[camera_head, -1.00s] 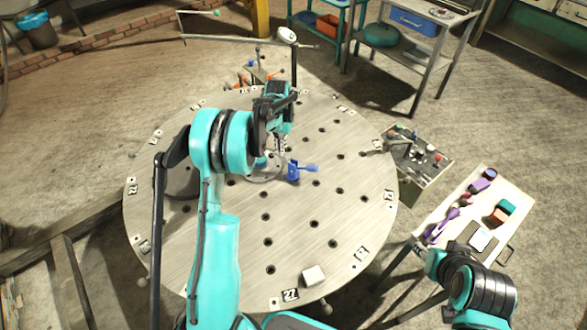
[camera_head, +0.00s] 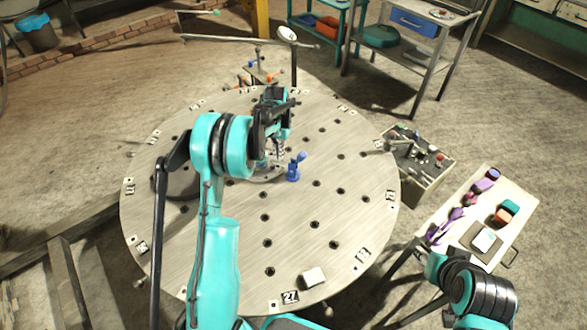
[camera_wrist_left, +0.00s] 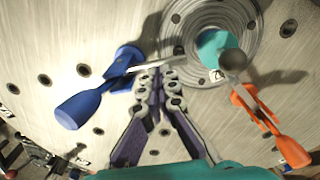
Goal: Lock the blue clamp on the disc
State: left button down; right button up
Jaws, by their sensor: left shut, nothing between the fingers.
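The blue clamp (camera_head: 293,172) stands on the round table in the head view, its handle tilted up and to the right. In the left wrist view the blue clamp (camera_wrist_left: 122,62) is left of my fingers, with its thick handle toward the lower left and a pale arm reaching toward the disc. The ringed grey disc (camera_wrist_left: 176,34) with a teal centre is at the top; my arm partly hides it in the head view. My left gripper (camera_wrist_left: 157,76) is shut and empty, just right of the blue clamp. My right gripper is out of view.
An orange clamp (camera_wrist_left: 262,112) stands right of the disc in the left wrist view. The round table (camera_head: 335,215) has many holes and number plates, with a white block (camera_head: 314,276) near its front edge. A tool cart (camera_head: 418,160) and side table (camera_head: 515,225) stand to the right.

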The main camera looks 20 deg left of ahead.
pick_arm(q)
jog(key=shift+r, duration=0.15)
notch_tip(320, 180, up, 7)
jog(key=p, duration=0.4)
dwell(0.4)
dwell(0.3)
